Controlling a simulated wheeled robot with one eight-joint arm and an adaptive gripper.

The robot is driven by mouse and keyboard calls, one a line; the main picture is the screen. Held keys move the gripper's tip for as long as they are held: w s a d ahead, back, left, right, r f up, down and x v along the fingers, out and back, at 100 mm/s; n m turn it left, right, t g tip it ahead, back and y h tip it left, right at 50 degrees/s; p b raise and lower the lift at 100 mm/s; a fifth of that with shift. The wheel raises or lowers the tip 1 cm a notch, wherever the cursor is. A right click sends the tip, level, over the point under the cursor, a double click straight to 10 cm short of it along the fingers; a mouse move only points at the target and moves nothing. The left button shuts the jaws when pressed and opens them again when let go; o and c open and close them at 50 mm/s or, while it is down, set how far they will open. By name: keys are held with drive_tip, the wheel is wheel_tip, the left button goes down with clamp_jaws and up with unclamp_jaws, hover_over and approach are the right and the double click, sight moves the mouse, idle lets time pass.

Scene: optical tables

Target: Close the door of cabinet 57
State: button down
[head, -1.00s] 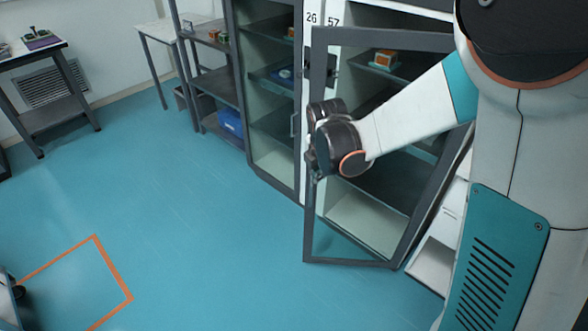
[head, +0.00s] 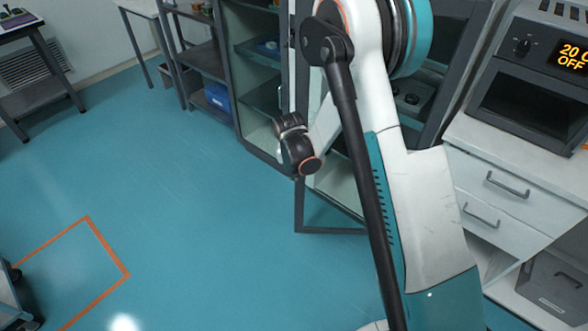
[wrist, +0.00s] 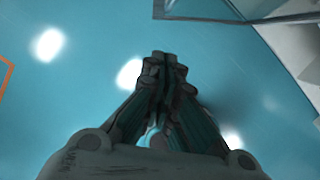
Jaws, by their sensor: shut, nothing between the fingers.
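Cabinet 57 stands behind my arm in the head view; its number is hidden now. Its grey-framed glass door (head: 299,208) stands open, swung out over the floor. Only the lower corner and bottom rail show clearly, with my arm covering much of the rest. In the wrist view, part of the door frame and glass (wrist: 203,12) shows at the top, beyond my fingers. My gripper (wrist: 166,62) is shut and empty above the blue floor. In the head view the wrist end is in front of the cabinet; whether it touches the door cannot be told.
The neighbouring glass cabinet (head: 255,85) stands to the left, with a shelf rack (head: 205,60) beyond it. A white drawer unit (head: 500,190) with an oven (head: 530,95) on it stands to the right.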

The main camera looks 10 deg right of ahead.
drive_tip(key=w+d+f+b, duration=0.2)
drive_tip(key=w+f, duration=0.1)
drive_tip(key=w, duration=0.1)
drive_tip(key=shift+w+d+f, duration=0.15)
drive_tip(key=shift+d+f, duration=0.05)
drive_tip(key=shift+f, duration=0.15)
drive_tip(key=shift+w, duration=0.1)
